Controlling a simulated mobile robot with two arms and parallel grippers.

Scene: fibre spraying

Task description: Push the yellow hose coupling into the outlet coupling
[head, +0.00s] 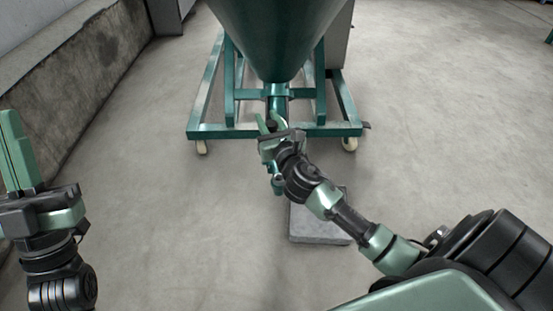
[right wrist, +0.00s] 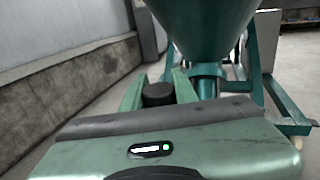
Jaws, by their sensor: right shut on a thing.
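My right gripper (head: 269,121) is in front of the green outlet pipe (head: 277,100) under the hopper. In the right wrist view its two green fingers (right wrist: 157,88) are on either side of a dark round piece (right wrist: 158,95), and they are shut on it. No yellow shows on this piece, so I cannot tell if it is the hose coupling. The outlet pipe shows just beyond the fingers in the right wrist view (right wrist: 207,82). Whether the piece touches the outlet is hidden. My left gripper (head: 12,125) is raised at the left, away from the hopper; its finger gap is unclear.
The green hopper (head: 280,35) stands on a wheeled frame (head: 210,130) with side rails. A grey slab (head: 318,226) lies on the floor below my right forearm. A low concrete wall (head: 85,70) runs along the left. The floor between is clear.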

